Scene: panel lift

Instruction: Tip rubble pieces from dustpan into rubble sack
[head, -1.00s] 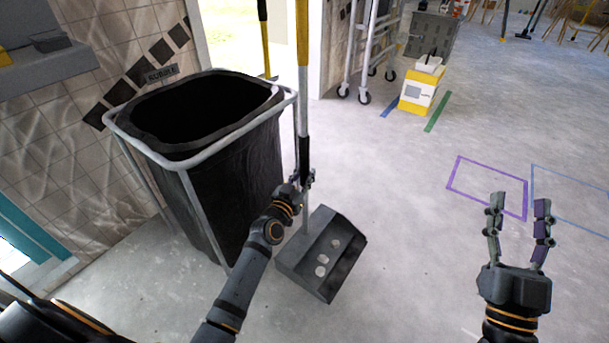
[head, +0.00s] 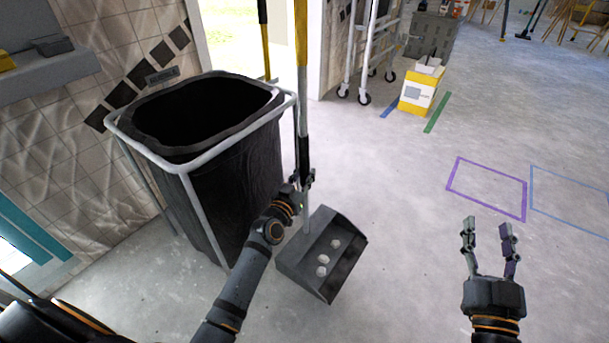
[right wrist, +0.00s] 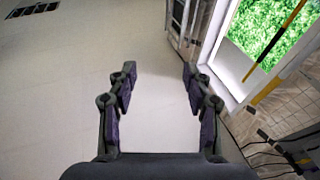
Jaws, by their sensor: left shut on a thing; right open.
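The dustpan (head: 339,279) is a dark pan on a long upright handle (head: 302,90). Several pale rubble pieces (head: 322,259) lie in its pan. My left gripper (head: 308,180) is shut on the handle, above the pan. The rubble sack (head: 235,175) is a black bag, open at the top, hung in a grey metal frame (head: 186,166) just left of the dustpan. Its inside is dark and I cannot see what it holds. My right gripper (head: 487,226) is open and empty, right of the dustpan; its fingers also show apart in the right wrist view (right wrist: 160,85).
A tiled wall (head: 70,120) with a shelf (head: 45,72) stands behind and left of the sack. A wheeled metal frame (head: 360,50) and a yellow-white box (head: 421,88) stand farther back. Purple (head: 487,189) and blue outlines mark the floor. The floor at right is mostly clear.

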